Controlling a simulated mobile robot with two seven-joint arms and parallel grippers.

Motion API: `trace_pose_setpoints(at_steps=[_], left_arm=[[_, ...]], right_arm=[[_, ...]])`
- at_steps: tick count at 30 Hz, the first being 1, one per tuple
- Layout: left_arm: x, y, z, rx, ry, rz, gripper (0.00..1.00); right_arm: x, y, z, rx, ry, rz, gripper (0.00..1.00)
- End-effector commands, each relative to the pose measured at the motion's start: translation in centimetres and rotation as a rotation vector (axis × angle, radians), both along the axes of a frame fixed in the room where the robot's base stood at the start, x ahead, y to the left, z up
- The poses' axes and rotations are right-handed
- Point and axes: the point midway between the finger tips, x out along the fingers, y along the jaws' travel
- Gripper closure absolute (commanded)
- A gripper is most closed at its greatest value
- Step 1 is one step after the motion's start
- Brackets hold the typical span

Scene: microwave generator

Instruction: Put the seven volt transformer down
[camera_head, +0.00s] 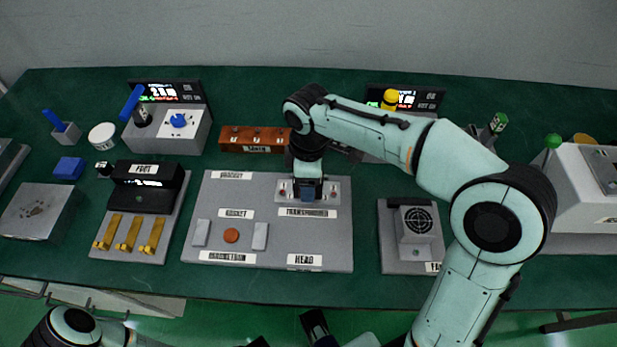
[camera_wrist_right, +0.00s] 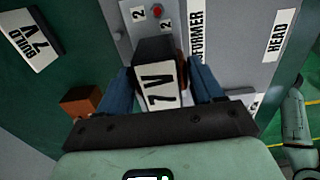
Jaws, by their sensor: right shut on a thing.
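The seven volt transformer (camera_wrist_right: 156,83), a dark block with a white "7 V" label, is between the blue fingers of my right gripper (camera_wrist_right: 160,95). In the head view my right gripper (camera_head: 307,192) is over the grey plate with terminals (camera_head: 330,190), at the transformer place of the grey board (camera_head: 200,264). The arm hides most of the transformer there. I cannot tell whether its underside touches the plate. Part of my left arm shows at the bottom edge in the head view; its fingers cannot be made out clearly.
The board also holds an orange disc (camera_head: 231,236) between two grey blocks. A brown rack (camera_head: 250,139) stands behind it. A switch unit (camera_head: 150,205) stands left and a fan unit (camera_head: 417,232) right. In the wrist view a "BUILD 7 V" card (camera_wrist_right: 34,40) lies near the board.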

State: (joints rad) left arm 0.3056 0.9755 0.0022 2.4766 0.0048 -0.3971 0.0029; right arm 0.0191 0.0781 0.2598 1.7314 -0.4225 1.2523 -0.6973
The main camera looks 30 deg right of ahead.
Motion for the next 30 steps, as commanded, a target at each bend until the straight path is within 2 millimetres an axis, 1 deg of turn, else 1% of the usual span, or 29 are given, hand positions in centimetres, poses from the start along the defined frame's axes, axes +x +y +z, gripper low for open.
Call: trace_pose_setpoints(at_steps=[5,9,10,11,12,20,23,26,29,30], left_arm=[[0.0,0.0,0.0,0.0,0.0,0.0,0.57],[0.1,0.0,-0.1,0.001,-0.002,0.001,0.57],[0.1,0.0,-0.1,0.0,-0.003,0.001,0.57],[0.1,0.0,-0.1,0.0,-0.003,0.001,0.57],[0.1,0.0,-0.1,0.0,-0.003,0.001,0.57],[0.1,0.0,-0.1,0.0,-0.002,0.001,0.57],[0.0,0.0,0.1,0.0,-0.001,0.0,0.57],[0.0,0.0,0.3,-0.001,0.003,-0.001,0.57],[-0.1,0.0,0.7,-0.002,0.007,-0.002,0.57],[-0.2,0.0,0.9,-0.002,0.01,-0.002,0.57]], right_arm=[[0.1,0.0,0.2,0.0,-0.005,0.0,1.0],[0.1,0.0,-0.1,0.0,-0.004,0.0,1.0],[0.0,0.0,-0.3,-0.001,0.001,0.0,0.31],[0.0,0.0,-0.3,-0.001,0.001,0.0,0.21],[0.0,0.0,-0.3,-0.001,0.001,0.0,0.08],[0.0,0.0,-0.3,-0.001,0.001,0.0,0.08],[0.0,0.0,0.2,0.0,0.0,0.0,0.08],[0.0,0.0,1.3,-0.001,-0.002,0.0,0.08],[0.1,0.0,3.2,0.0,-0.004,0.0,0.08],[0.1,0.0,4.2,0.0,-0.004,0.0,0.08]])
